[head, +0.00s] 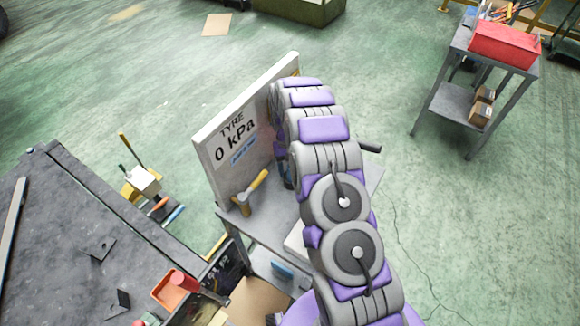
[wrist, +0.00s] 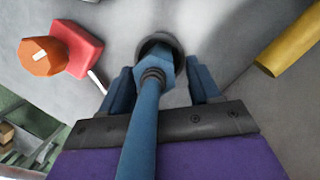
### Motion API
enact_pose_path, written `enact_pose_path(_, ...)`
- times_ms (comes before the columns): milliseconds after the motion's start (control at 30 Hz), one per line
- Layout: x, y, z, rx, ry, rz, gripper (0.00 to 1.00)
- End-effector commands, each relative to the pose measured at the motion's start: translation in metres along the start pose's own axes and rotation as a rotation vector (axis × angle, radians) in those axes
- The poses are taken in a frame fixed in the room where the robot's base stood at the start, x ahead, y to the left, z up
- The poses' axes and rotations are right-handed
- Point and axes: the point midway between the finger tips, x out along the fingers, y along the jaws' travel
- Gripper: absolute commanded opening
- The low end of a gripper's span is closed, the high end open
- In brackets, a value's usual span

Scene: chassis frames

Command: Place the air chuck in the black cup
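In the wrist view, the blue air chuck (wrist: 146,120) runs up the middle of the picture, over my gripper's base and between its fingers. Its far end, with a hex-shaped part, lies at the opening of the dark round cup (wrist: 175,43). The end overlaps the cup's mouth; I cannot tell how deep it sits. My gripper (wrist: 162,85) has its two blue fingers apart, one on each side of the chuck, with gaps showing.
A red block with an orange knob (wrist: 41,56) lies left of the cup, and a yellow cylinder (wrist: 291,44) lies right. In the head view, a board (head: 240,130) reading "TYRE 0 kPa" stands on the grey table (head: 262,232) beside my arm. A yellow-handled tool (head: 252,190) is before it.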

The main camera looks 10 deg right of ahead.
Motion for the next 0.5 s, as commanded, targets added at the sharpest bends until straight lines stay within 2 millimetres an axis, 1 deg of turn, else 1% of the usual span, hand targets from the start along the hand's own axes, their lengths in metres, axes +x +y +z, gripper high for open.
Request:
enact_pose_path(233,0.000,0.000,0.000,0.000,0.000,0.000,0.64)
enact_pose_path(333,-0.004,0.000,0.001,0.000,0.001,0.000,0.64)
enact_pose_path(433,-0.015,0.000,0.003,0.000,0.003,-0.001,0.64)
enact_pose_path(500,-0.029,0.000,0.002,0.000,0.005,0.000,0.64)
